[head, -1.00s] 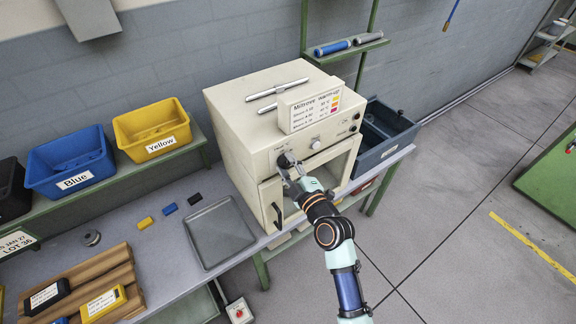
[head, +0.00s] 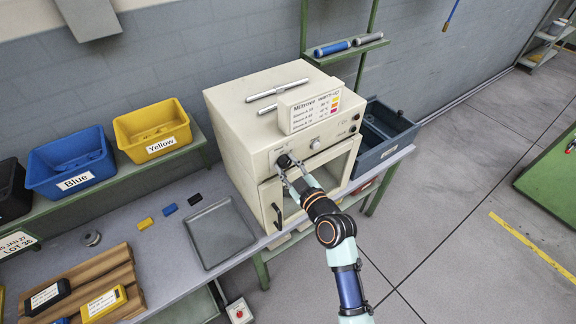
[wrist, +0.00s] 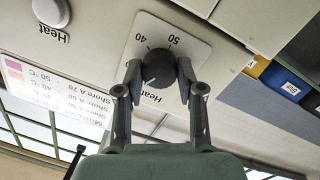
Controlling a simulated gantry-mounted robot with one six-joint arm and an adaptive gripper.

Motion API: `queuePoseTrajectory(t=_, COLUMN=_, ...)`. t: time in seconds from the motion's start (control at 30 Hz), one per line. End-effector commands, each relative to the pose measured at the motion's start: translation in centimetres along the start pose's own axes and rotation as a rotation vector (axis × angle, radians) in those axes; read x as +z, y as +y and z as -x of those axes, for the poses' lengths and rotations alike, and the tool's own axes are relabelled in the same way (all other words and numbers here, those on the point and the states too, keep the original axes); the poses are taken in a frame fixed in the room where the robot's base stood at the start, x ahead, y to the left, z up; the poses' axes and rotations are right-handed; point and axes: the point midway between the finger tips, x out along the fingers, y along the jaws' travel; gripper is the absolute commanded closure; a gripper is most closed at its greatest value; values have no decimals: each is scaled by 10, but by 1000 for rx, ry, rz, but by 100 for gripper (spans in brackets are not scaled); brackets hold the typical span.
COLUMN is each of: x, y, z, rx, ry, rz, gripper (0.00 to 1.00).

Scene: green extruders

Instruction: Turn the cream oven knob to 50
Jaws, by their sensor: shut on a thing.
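The cream oven (head: 236,150) stands on the bench, its front facing my arm. Its dark round knob (wrist: 159,68) sits on a pale dial plate (wrist: 196,47), where the marks 40 and 50 show upside down in the wrist view. The knob also shows at the upper left of the oven front in the head view (head: 283,161). My gripper (wrist: 160,76) is shut on the knob, one finger on each side. It also shows in front of the oven in the head view (head: 290,174). I cannot tell clearly which mark the knob points to.
A warm-up sign (head: 310,106) stands on top. A grey tray (head: 220,234) lies to the left and a dark blue bin (head: 391,152) stands to the right. Open floor lies at the right.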

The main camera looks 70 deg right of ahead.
Motion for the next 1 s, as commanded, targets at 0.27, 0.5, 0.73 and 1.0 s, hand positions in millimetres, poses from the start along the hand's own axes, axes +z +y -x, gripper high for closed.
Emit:
queuePoseTrajectory(t=0.27, x=-2, y=2, z=0, rx=-21, ry=-13, rz=-258, gripper=97)
queuePoseTrajectory(t=0.5, x=-2, y=2, z=0, rx=-40, ry=-26, rz=-486, gripper=97)
queuePoseTrajectory(t=0.73, x=-2, y=3, z=0, rx=-58, ry=-38, rz=-703, gripper=97)
queuePoseTrajectory(t=1.0, x=-2, y=4, z=0, rx=-80, ry=-52, rz=-960, gripper=97)
